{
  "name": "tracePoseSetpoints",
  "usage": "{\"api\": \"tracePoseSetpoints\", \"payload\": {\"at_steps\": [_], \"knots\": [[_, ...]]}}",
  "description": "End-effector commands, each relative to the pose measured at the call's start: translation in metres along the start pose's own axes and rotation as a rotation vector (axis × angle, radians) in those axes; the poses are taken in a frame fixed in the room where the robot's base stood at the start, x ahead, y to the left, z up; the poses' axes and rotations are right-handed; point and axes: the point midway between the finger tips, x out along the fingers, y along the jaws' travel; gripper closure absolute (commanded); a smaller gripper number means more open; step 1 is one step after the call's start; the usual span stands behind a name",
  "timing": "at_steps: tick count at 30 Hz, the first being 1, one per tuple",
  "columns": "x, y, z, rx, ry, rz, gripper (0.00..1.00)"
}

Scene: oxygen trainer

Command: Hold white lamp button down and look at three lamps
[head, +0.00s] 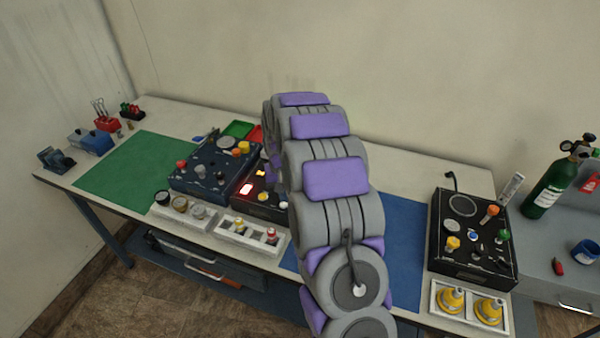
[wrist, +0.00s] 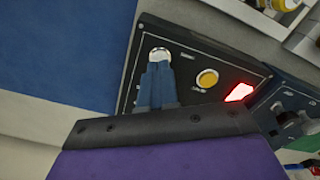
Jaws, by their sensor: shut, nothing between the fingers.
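A black panel box (wrist: 185,60) fills the middle of the wrist view. A round white button (wrist: 160,54) in a metal ring sits near its upper left corner. My gripper (wrist: 157,68) is shut, its blue fingertips overlapping the button's lower edge; I cannot tell whether they press it. A yellow round button (wrist: 207,78) and a lit red lamp (wrist: 240,92) lie to the right. In the head view the box (head: 266,208) shows the red lamp (head: 246,189) glowing, and my arm covers its right part. Only one lit lamp is clear; other lamps are hidden or cannot be made out.
A dark blue panel box (head: 208,172) stands directly left of the black box. White trays (head: 250,238) with fittings stand in front. A larger black panel (head: 470,240) is at the right, beyond a bare blue mat (head: 402,240). A green mat (head: 135,172) lies clear at the left.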

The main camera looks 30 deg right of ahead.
Motion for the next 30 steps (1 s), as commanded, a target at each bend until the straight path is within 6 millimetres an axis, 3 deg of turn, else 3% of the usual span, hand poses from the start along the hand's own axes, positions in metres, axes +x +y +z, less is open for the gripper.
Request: {"api": "tracePoseSetpoints", "payload": {"at_steps": [18, 30], "knots": [[-0.046, 0.0, -0.001, 0.0, 0.004, -0.001, 1.0], [-0.048, 0.0, -0.001, 0.0, 0.002, 0.0, 1.0]]}}
